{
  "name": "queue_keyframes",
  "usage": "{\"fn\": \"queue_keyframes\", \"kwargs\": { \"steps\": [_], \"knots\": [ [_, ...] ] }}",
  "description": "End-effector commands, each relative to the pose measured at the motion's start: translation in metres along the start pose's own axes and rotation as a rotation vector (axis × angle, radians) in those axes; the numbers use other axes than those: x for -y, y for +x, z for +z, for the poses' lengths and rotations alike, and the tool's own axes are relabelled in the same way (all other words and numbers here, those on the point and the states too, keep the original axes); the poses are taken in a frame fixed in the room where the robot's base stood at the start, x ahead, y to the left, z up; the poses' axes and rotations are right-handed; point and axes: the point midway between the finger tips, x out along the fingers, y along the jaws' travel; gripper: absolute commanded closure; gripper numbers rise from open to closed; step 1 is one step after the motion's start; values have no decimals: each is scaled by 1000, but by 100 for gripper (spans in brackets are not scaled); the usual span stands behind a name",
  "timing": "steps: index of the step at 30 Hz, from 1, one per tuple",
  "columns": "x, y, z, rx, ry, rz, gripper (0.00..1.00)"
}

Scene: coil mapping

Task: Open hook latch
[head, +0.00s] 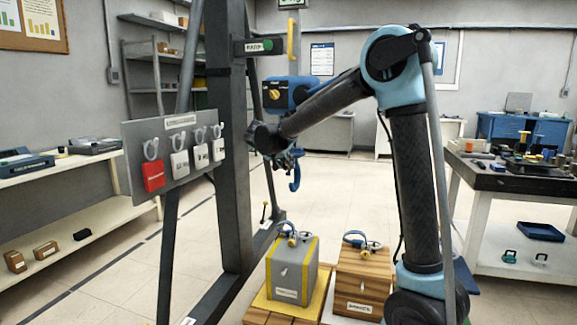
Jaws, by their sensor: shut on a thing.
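A blue hook (295,180) hangs below a blue hoist body (290,92) near the centre of the head view. Its latch is too small to make out. My gripper (287,157) is at the top of the hook, at the end of my arm reaching in from the right. It is shut on the hook or a part of it; the fingers are small and dark, and I cannot tell exactly which part they hold.
A dark steel post (232,150) stands just left of my gripper, with a grey panel (150,165) holding tags beside it. Below are a grey block with yellow edges (290,275) and a wooden block (362,283). A dark-topped workbench (500,180) is at right.

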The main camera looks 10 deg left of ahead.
Motion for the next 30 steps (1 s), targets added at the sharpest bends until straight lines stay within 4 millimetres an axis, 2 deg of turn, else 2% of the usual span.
{"fn": "queue_keyframes", "kwargs": {
  "steps": [2, 3, 5, 6, 15, 19, 23, 30],
  "knots": [
    [-2, 2, -3, -5, 0, 5, 100],
    [-2, 2, -3, -5, 0, 5, 75],
    [-1, 2, -3, -5, 0, 4, 62],
    [-1, 1, -2, -4, 0, 4, 59],
    [-1, 0, -1, -3, 0, 2, 59],
    [0, -7, -1, -3, 0, 1, 59],
    [0, -25, -1, -4, -2, -1, 59],
    [1, -71, -1, -4, -3, 0, 59]
  ]
}}
